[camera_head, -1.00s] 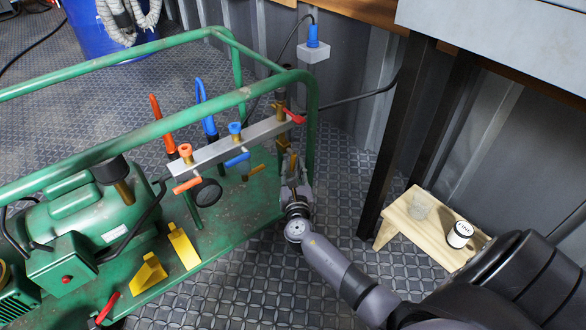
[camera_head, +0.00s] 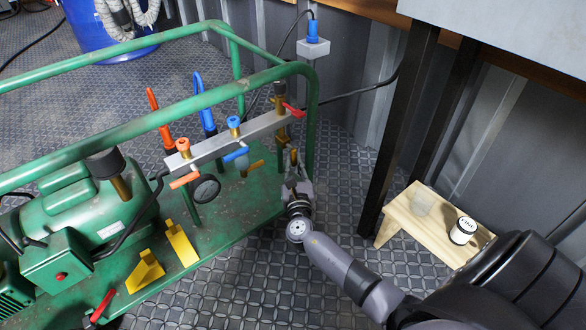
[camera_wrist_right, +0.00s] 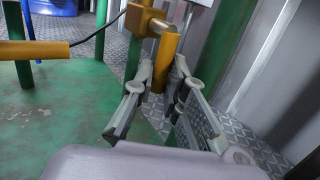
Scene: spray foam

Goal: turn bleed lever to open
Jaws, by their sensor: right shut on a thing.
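A yellow lever (camera_wrist_right: 165,62) hangs down from a brass valve fitting (camera_wrist_right: 148,20) in the right wrist view. I cannot read a label, so I cannot confirm that it is the bleed lever. In the head view it shows small (camera_head: 293,157), beside the right end of the cart. My right gripper (camera_head: 296,176) is at this lever, its fingers on either side of it, shut on it. It also shows in the right wrist view (camera_wrist_right: 165,90). A second yellow lever (camera_wrist_right: 35,50) lies level at the left of that view. My left gripper is not in view.
The green cart frame (camera_head: 312,120) stands close behind my right gripper. A grey manifold (camera_head: 230,140) with orange, blue and red handles runs above it. A wooden stool (camera_head: 405,226) with a glass and a small can (camera_head: 463,231) stands right, below a dark-legged table.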

